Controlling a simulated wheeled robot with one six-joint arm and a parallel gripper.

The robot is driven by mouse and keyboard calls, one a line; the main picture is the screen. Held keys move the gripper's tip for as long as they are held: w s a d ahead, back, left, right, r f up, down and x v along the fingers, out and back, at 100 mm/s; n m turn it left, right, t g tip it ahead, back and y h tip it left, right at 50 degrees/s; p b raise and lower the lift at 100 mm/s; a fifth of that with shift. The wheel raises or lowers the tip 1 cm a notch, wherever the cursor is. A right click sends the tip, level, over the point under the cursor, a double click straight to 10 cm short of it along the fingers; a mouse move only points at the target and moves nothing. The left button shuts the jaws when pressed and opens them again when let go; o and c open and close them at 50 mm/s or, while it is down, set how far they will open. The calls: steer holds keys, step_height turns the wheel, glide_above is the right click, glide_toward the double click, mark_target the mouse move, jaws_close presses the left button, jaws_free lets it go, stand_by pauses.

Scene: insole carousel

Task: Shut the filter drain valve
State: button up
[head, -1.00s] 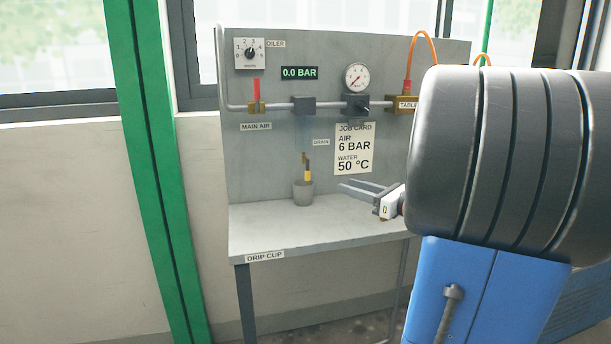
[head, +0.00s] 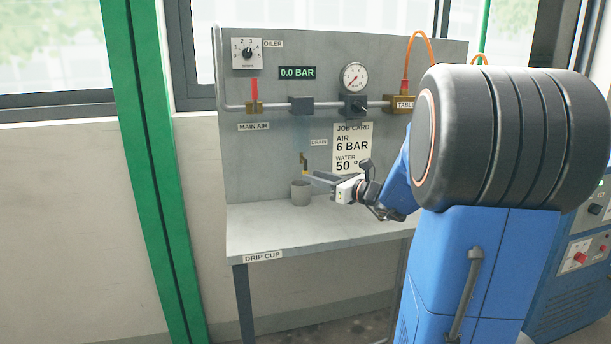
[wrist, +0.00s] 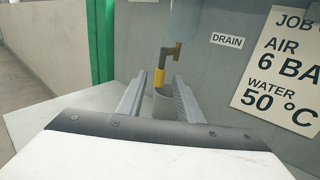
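The brass drain valve (head: 303,160) hangs below the pipe on the grey panel, left of the DRAIN label. Its yellow lever (wrist: 159,78) points down in the wrist view, above the grey drip cup (head: 300,193). In the head view my fingers hide most of the lever. My gripper (head: 311,177) is open, its fingers reaching left toward the valve just above the cup. In the wrist view the open fingertips (wrist: 158,82) lie on either side of the lever's lower end. I cannot tell whether they touch it.
The main air valve (head: 254,95) has its red lever upright. The pressure display (head: 297,73) reads 0.0 BAR. The job card (head: 352,146) is on the panel behind my wrist. The shelf (head: 262,228) is clear apart from the cup.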

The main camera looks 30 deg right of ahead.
steer(key=shift+x, duration=2.4)
jaws_close()
